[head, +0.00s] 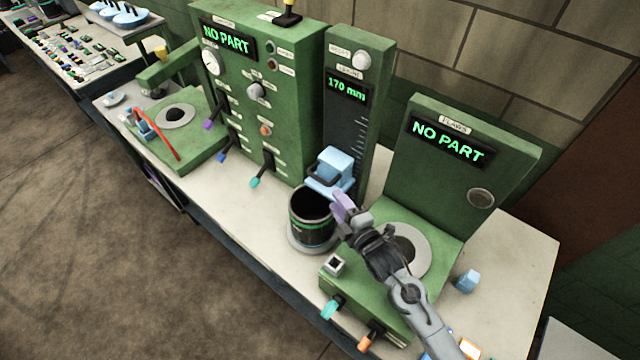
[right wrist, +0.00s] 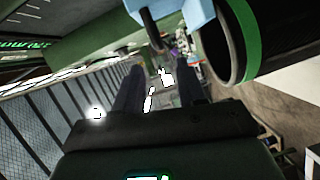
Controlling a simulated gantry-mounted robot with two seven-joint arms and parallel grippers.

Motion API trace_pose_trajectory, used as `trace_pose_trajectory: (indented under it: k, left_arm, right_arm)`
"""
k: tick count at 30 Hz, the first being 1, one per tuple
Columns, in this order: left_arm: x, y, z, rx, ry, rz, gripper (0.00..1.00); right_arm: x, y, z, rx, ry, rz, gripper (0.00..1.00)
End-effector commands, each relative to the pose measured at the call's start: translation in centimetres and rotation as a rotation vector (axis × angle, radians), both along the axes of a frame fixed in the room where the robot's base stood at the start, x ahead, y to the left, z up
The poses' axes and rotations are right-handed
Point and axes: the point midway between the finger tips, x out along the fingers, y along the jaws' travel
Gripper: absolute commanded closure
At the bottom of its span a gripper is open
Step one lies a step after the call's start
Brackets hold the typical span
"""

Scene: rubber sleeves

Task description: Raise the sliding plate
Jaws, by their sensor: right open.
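The sliding plate (head: 335,165) is a light blue block with a dark looped handle, on the front of the green upright column (head: 350,110) whose display reads 170 mm. It sits just above a black cylinder with a green band (head: 312,222). My right gripper (head: 343,208) is open just right of and below the plate, close to the cylinder's rim. In the right wrist view, my open fingers (right wrist: 158,88) have nothing between them. The plate (right wrist: 190,12) and its dark handle (right wrist: 150,28) show beyond the fingers, with the cylinder (right wrist: 258,45) to the right. My left gripper is not seen.
A green panel reading NO PART (head: 250,90) stands left of the column. Another green station (head: 465,160) with a NO PART display stands right, its round base partly behind my right arm. A small light blue piece (head: 467,280) lies on the bench. Coloured levers jut from the fronts.

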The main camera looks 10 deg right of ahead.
Motion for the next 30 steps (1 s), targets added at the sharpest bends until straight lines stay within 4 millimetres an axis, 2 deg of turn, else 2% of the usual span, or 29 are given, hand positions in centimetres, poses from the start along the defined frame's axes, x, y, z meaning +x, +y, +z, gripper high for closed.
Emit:
trace_pose_trajectory:
  k: [18, 24, 30]
  left_arm:
    - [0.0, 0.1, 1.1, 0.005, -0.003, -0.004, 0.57]
    - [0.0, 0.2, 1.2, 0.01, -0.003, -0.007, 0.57]
    - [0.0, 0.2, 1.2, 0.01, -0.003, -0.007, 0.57]
  right_arm:
    - [8.3, 2.2, -0.5, 0.003, 0.0, 0.0, 0.6]
    - [9.6, 2.6, -0.7, 0.002, 0.0, 0.0, 0.6]
    - [9.9, 2.7, -0.7, 0.002, -0.001, 0.001, 0.6]
